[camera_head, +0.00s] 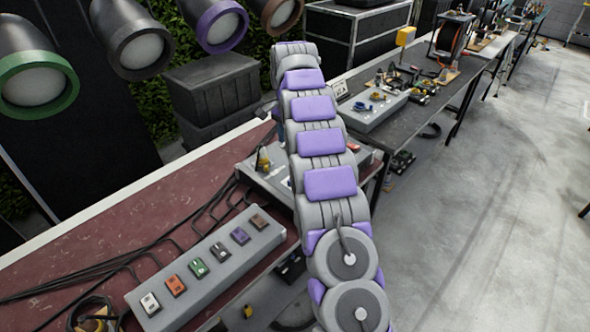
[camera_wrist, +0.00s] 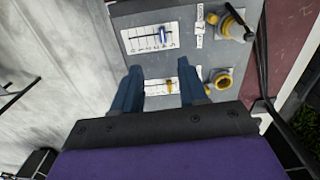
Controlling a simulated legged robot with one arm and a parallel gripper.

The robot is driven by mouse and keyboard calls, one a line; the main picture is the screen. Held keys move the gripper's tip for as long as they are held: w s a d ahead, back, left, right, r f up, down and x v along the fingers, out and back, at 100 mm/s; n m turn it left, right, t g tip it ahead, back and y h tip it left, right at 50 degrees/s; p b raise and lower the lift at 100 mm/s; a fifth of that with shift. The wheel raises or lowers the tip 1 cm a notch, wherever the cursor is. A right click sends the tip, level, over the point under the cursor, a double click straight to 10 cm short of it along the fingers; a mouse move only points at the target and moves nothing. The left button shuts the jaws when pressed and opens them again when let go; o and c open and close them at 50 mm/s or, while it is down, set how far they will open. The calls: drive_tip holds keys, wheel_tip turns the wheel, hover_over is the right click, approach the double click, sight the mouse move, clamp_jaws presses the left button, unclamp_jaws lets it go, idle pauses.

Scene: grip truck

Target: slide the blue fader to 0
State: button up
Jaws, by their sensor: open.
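In the wrist view a grey control panel (camera_wrist: 195,60) holds two white scale plates. The blue fader (camera_wrist: 163,35) sits on the upper plate (camera_wrist: 135,40), toward its right end; the scale numbers are too small to read surely. My gripper (camera_wrist: 160,66) has its two dark blue fingers spread over the panel, apart from each other with nothing between the tips. The fingertips lie lower in the picture than the blue fader and do not touch it. A yellow fader (camera_wrist: 170,86) on the lower plate shows between the fingers. In the head view my arm hides part of the panel (camera_head: 262,172).
Yellow knobs or levers (camera_wrist: 232,26) stand right of the plates, with a dark cable beyond. In the head view a grey box with coloured switches (camera_head: 208,265) lies on the red tabletop (camera_head: 120,235). Another bench (camera_head: 425,100) stands behind; open floor (camera_head: 480,220) lies right.

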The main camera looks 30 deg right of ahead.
drive_tip(key=f+b, duration=0.1)
drive_tip(key=f, duration=0.5)
drive_tip(key=f+b, duration=0.1)
drive_tip(key=f, duration=0.5)
drive_tip(key=d+f+b, duration=0.1)
drive_tip(key=f+b, duration=0.1)
drive_tip(key=f, duration=0.3)
drive_tip(key=shift+w+f, duration=0.35)
drive_tip(key=shift+f, duration=0.05)
clamp_jaws()
